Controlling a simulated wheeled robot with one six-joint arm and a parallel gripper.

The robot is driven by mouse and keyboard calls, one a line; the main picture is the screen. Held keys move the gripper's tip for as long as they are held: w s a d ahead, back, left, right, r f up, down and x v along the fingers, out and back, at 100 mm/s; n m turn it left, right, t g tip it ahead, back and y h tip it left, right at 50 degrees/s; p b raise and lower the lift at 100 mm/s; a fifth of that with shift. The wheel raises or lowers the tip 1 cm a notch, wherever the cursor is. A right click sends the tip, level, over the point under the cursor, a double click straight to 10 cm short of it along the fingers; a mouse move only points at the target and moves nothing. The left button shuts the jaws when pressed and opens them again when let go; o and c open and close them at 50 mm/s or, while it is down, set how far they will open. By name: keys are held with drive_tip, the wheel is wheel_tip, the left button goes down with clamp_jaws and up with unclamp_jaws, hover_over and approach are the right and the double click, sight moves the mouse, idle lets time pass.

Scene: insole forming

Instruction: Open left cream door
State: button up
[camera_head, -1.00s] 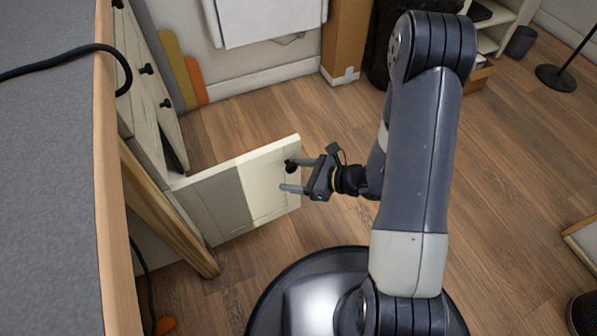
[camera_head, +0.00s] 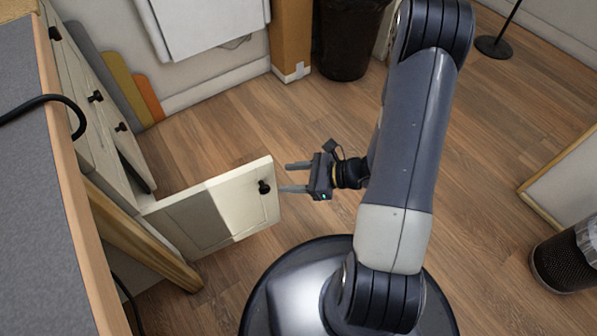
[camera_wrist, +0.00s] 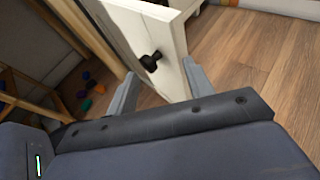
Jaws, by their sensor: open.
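The cream door (camera_head: 215,216) stands swung well out from the cabinet on the left, with a round black knob (camera_head: 264,187) near its free edge. In the wrist view the door (camera_wrist: 172,25) and its knob (camera_wrist: 151,61) lie just beyond the fingers. My gripper (camera_head: 288,178) is open and empty, to the right of the door's free edge. In the head view its lower finger comes close to the door edge; I cannot tell whether they touch. In the wrist view the fingers (camera_wrist: 158,88) appear either side of the door edge and knob.
Other cream fronts with black knobs (camera_head: 95,97) are on the cabinet at upper left. A grey countertop (camera_head: 40,220) runs down the left. A black bin (camera_head: 345,40) stands at the back and a mesh bin (camera_head: 562,262) at lower right.

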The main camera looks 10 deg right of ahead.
drive_tip(key=shift+v, duration=0.85)
drive_tip(key=shift+b+x, duration=0.65)
drive_tip(key=shift+x, duration=1.6)
drive_tip(key=shift+d+r, duration=0.1)
